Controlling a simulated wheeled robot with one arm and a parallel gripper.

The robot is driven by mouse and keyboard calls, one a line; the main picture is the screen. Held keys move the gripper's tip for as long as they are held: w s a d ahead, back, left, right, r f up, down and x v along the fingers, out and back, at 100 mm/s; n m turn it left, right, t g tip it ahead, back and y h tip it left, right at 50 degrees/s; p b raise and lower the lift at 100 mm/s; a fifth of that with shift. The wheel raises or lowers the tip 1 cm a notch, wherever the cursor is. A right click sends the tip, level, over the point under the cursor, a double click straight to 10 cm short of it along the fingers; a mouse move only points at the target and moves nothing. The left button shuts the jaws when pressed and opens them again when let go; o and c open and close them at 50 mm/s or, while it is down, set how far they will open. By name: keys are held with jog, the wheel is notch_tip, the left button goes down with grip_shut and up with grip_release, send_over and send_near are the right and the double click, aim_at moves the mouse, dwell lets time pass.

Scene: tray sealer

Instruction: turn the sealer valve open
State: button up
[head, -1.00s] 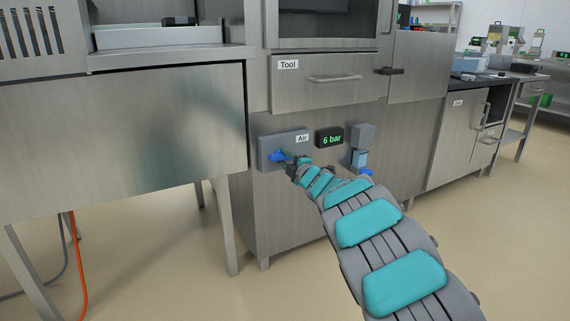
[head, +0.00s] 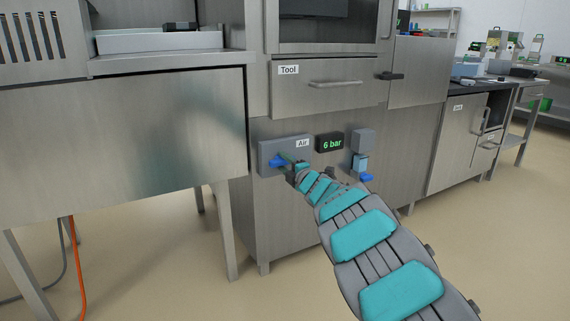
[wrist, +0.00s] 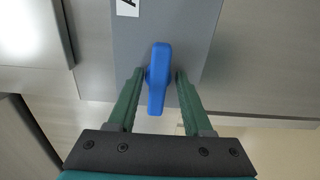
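The blue valve handle (head: 277,161) is on a grey panel labelled "Air" (head: 268,147) on the front of the steel sealer cabinet. In the wrist view the blue handle (wrist: 159,80) lies between the two green fingers of my gripper (wrist: 157,80), lengthwise along them. The fingers are spread, with a small gap to the handle on each side. In the head view my gripper (head: 291,168) is at the panel, partly hidden by my own wrist.
A display (head: 331,142) reading "6 bar" is right of the panel. A grey-and-blue unit (head: 361,155) with a blue knob is further right. A "Tool" drawer (head: 325,88) is above. A steel table (head: 122,125) stands on the left.

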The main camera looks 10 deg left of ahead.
jog(key=shift+d, duration=0.15)
jog(key=shift+p+v, duration=0.4)
jog(key=shift+v, duration=3.45)
